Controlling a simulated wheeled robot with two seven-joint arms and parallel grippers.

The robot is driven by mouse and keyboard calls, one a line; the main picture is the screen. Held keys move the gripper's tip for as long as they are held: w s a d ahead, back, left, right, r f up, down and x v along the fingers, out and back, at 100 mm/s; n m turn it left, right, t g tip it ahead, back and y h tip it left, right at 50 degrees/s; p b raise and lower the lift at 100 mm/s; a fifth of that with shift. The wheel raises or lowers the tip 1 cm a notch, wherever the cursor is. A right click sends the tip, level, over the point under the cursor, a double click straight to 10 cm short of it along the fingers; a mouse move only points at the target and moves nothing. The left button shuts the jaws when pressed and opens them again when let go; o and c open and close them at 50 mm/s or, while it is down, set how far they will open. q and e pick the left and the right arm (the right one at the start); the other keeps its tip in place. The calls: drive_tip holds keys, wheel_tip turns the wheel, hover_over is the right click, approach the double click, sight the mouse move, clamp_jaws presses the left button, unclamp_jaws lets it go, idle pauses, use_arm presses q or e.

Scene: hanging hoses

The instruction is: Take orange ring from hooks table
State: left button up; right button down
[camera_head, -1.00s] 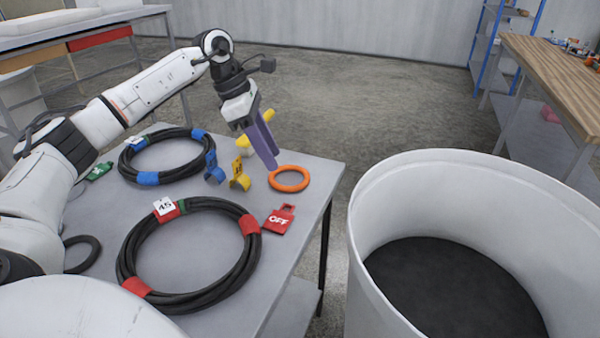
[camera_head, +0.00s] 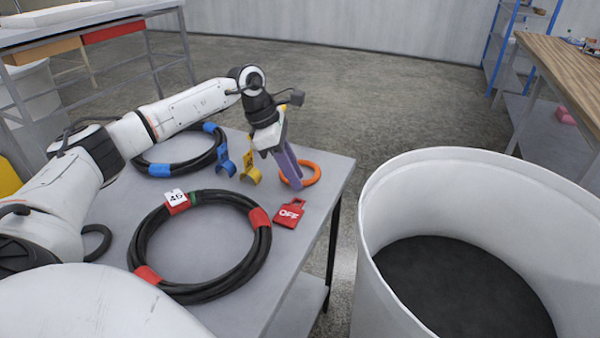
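The orange ring (camera_head: 313,179) lies flat near the far right corner of the grey hooks table (camera_head: 262,302). My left gripper (camera_head: 291,182) points down at the ring's left side, its purple fingers overlapping the ring in the picture. The fingers hide part of the ring's left edge. From this angle I cannot tell whether they touch the ring or how far apart they are. My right gripper is not in view.
A red OFF tag (camera_head: 289,213), a yellow hook (camera_head: 250,167) and a blue hook (camera_head: 226,162) lie close by. Black hose coils with red bands (camera_head: 262,241) and blue bands (camera_head: 160,170) cover much of the table. A large white bin (camera_head: 372,212) stands to the right.

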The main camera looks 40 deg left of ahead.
use_arm(q)
clamp_jaws()
